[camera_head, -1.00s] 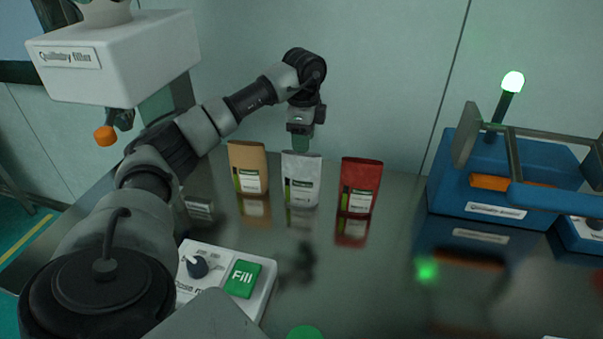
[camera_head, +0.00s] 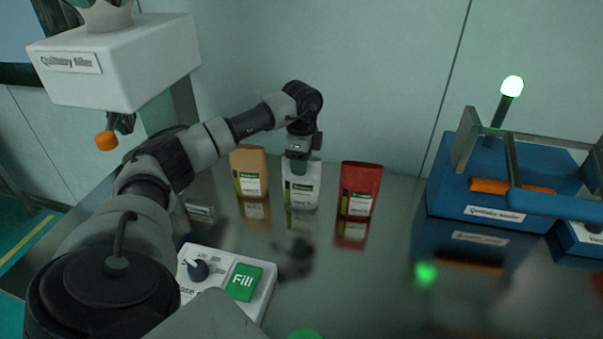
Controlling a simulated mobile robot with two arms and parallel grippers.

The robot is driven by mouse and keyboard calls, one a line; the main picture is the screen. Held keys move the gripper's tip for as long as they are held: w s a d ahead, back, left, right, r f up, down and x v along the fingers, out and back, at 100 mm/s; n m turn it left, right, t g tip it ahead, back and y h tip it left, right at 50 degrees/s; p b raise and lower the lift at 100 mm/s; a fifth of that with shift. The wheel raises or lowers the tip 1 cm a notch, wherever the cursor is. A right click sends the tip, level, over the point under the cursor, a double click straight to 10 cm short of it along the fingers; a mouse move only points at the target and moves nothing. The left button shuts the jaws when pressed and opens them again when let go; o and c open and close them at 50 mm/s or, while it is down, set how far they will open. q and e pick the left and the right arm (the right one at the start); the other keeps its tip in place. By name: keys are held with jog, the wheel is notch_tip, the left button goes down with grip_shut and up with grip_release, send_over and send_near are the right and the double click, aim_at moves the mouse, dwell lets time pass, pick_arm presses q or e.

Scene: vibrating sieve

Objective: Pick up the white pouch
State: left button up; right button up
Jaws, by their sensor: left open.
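The white pouch (camera_head: 301,188) stands upright on the shiny dark table, in the middle of a row of three pouches. It has a green and white label on its front. My left gripper (camera_head: 299,166) points straight down at the pouch's top edge and covers part of it. The gripper is open; its fingers overlap the pouch's upper part in the picture, and I cannot tell whether they touch it. My right gripper is not in view.
A tan pouch (camera_head: 249,172) stands close left and a red pouch (camera_head: 359,190) close right. A dosing panel with a green Fill button (camera_head: 243,282) lies in front. A blue machine (camera_head: 462,190) stands at right, a white filler box (camera_head: 118,66) at upper left.

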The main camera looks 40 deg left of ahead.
pick_arm(q)
jog(key=shift+f, duration=0.2)
dwell(0.3)
grip_shut()
dwell(0.3)
